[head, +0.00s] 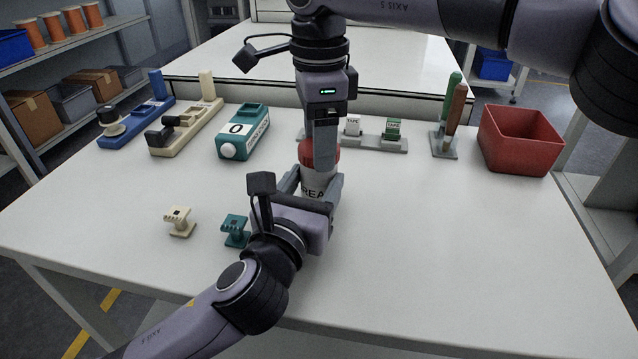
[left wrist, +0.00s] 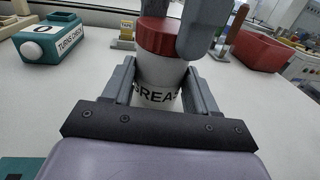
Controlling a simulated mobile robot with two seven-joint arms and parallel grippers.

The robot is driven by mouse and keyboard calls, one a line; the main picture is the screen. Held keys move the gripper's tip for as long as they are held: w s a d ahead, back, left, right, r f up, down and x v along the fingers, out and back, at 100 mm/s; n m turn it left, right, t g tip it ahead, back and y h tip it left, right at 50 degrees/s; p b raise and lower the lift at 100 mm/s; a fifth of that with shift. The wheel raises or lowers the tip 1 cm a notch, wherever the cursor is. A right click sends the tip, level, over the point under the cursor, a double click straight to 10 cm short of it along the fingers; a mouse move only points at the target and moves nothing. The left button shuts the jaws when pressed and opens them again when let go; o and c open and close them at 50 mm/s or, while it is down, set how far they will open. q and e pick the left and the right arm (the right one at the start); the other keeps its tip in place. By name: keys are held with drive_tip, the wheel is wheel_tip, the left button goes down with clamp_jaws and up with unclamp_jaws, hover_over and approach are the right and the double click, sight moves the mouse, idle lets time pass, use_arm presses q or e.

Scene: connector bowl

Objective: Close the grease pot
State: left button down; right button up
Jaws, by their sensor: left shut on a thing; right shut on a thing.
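The grease pot (head: 317,184) is a white pot with dark lettering and stands on the table in the middle. Its red lid (head: 332,154) sits on top of it; whether it is fully seated cannot be told. My left gripper (head: 313,187) is shut around the pot's body from the front. My right gripper (head: 322,158) comes down from above and is shut on the red lid. In the left wrist view, the pot (left wrist: 160,77) stands between my left fingers, and the lid (left wrist: 155,37) is partly hidden by a right finger.
Two small connectors, cream (head: 179,221) and teal (head: 236,230), stand left of my left gripper. Behind are a blue fixture (head: 135,122), a cream fixture (head: 187,130), a teal turns counter (head: 243,133), a grey rack (head: 378,142), upright tools (head: 450,120) and a red bin (head: 520,140). The front right table is clear.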

drive_tip(key=m, duration=0.7)
drive_tip(key=shift+m, duration=0.3)
drive_tip(key=m, duration=0.2)
drive_tip(key=shift+m, duration=0.4)
drive_tip(key=m, duration=0.4)
drive_tip(key=shift+m, duration=0.4)
drive_tip(key=o, duration=1.2)
drive_tip(key=shift+o, duration=0.2)
wheel_tip(320, 180, up, 12)
